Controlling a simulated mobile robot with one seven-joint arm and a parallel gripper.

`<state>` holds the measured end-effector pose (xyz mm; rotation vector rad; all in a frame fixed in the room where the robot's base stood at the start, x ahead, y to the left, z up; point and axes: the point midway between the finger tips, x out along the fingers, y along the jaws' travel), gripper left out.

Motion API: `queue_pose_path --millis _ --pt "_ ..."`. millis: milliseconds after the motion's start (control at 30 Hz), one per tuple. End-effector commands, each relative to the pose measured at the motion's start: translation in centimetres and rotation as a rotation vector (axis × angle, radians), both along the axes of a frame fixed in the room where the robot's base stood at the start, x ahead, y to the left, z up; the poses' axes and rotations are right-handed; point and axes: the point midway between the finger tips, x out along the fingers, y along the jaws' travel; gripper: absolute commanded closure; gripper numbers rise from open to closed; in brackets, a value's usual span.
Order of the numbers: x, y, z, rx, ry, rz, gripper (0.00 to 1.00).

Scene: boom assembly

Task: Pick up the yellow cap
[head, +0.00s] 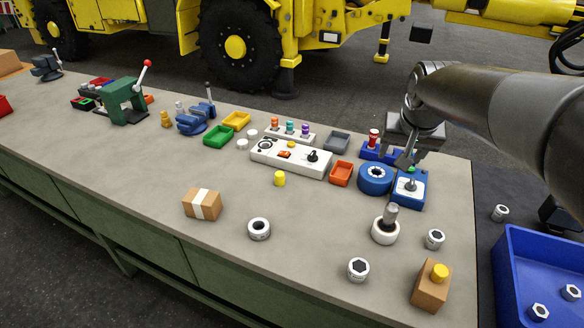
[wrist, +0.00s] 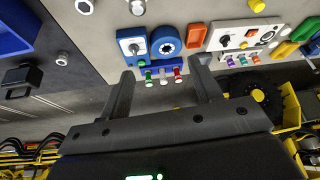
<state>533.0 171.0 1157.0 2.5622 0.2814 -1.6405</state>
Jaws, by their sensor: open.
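A small yellow cap (head: 279,178) stands on the grey bench in front of the white control box; it also shows at the top edge of the wrist view (wrist: 257,5). Another yellow cap-like piece (head: 439,271) sits on top of a brown block (head: 431,290) near the front right. I cannot tell which one the name means. My gripper (head: 402,154) is open and empty above the back right of the bench, well away from both. In the wrist view its two fingers (wrist: 161,68) are spread, with green, white and red pegs showing beyond, between them.
Below my gripper are a blue box with a lever (head: 409,190), a blue round part (head: 375,178) and an orange tray (head: 341,173). The white control box (head: 290,158) stands behind the cap. A cardboard box (head: 202,204) and white ring (head: 259,229) lie nearer the front.

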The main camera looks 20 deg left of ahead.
Motion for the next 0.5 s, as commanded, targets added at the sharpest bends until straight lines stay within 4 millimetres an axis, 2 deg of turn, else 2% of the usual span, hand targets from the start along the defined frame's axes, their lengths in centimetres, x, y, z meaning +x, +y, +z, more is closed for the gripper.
queue_pose_path --millis 33,200,367,500 --pt "1.4 2.0 -0.7 -0.003 0.007 0.018 0.42" --pt "5.1 8.3 -3.1 -0.008 0.017 0.062 0.42" --pt "7.8 14.6 -6.2 -0.015 0.024 0.104 0.42" --pt "9.3 20.5 -9.5 -0.022 0.028 0.142 0.42"
